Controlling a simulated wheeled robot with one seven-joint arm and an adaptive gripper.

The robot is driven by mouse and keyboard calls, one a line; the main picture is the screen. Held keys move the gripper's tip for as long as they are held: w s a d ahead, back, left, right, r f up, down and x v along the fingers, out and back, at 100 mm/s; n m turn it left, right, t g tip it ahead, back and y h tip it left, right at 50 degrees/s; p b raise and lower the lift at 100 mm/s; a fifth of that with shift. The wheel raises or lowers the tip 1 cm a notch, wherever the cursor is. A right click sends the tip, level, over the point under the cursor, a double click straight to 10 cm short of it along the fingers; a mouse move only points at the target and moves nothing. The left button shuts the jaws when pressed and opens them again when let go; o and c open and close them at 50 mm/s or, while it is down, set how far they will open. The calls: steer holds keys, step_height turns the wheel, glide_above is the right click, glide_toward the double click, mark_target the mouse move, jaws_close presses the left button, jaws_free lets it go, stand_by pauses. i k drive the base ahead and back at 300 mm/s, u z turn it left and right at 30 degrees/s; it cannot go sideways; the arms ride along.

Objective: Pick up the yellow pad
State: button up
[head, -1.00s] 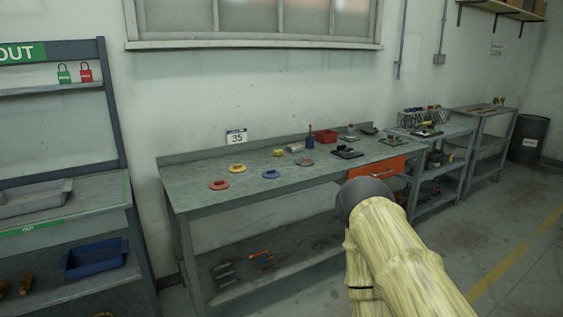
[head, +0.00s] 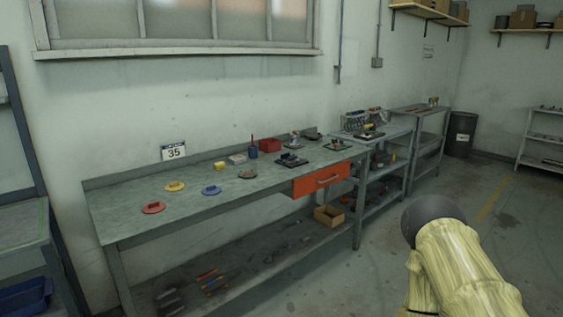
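The yellow pad (head: 174,186) is a small round disc with a raised middle. It lies flat on the grey-green workbench (head: 130,213), toward its left end. A red pad (head: 153,207) lies in front of it to the left, and a blue pad (head: 211,190) to its right. My arm shows at the lower right, in a pale yellow cover with a dark rounded end, well apart from the bench. My gripper is not in view.
A small yellow block (head: 220,165), a red bin (head: 269,145) and an open orange drawer (head: 321,180) are farther right. A cardboard box (head: 328,216) sits on the lower shelf. The floor (head: 365,270) in front of the bench looks clear.

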mark_target(221, 164)
steer(key=z, duration=0.4)
steer(key=i, duration=1)
steer(key=u, duration=0.35)
steer(key=i, duration=0.8)
steer(key=u, duration=0.75)
